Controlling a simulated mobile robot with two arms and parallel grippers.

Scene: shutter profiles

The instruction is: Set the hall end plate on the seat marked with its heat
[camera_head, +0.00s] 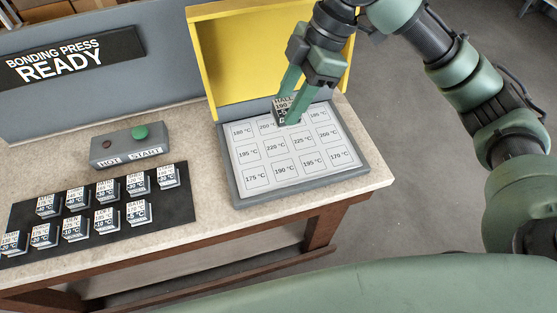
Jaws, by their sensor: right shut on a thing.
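My right gripper (296,98) is shut on the hall end plate (285,104), a small block with a printed label. The label reads HALL, with what looks like 190 below it; the rest is partly covered by a finger. The plate is over the back row of the press's white seat panel (263,162), hiding one seat there. I cannot tell whether it touches the panel. The panel has rows of outlined seats marked in °C.
The yellow lid (225,50) stands open behind the panel. A grey box with a green START button (140,132) is left of the press. Several labelled blocks stand on a black mat (180,211) at the left. A sign (70,57) reads BONDING PRESS READY.

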